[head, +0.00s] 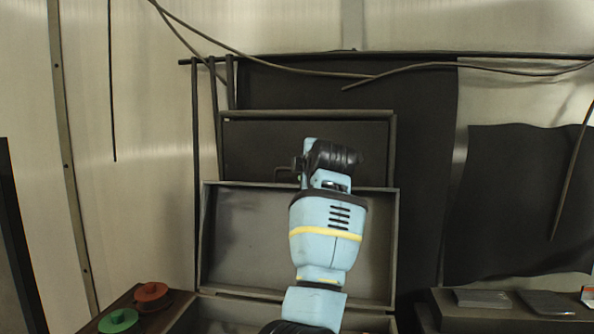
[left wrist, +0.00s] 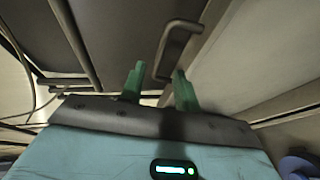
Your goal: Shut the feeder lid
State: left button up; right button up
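The feeder lid (head: 245,235) stands open and upright at the back of a dark box, its hollow inner side facing me in the head view. My light blue arm reaches up in front of it and hides its middle. My left gripper (head: 300,168) is at the height of the lid's top edge, largely hidden by the wrist. In the left wrist view its two green fingers (left wrist: 158,88) are apart with nothing gripped between them. A dark bar handle (left wrist: 178,48) lies just ahead of the fingertips, close to both; contact cannot be told. My right gripper is not in view.
A dark framed panel (head: 260,150) stands behind the lid. A red spool (head: 151,292) and a green spool (head: 118,320) lie at the lower left. Flat grey items (head: 483,298) rest on a dark surface at right. Cables (head: 290,68) hang across the top.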

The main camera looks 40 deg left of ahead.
pick_arm(q)
jog(key=shift+x, duration=3.85)
jog(key=shift+s, duration=0.1)
jog(key=shift+f, duration=0.1)
grip_shut()
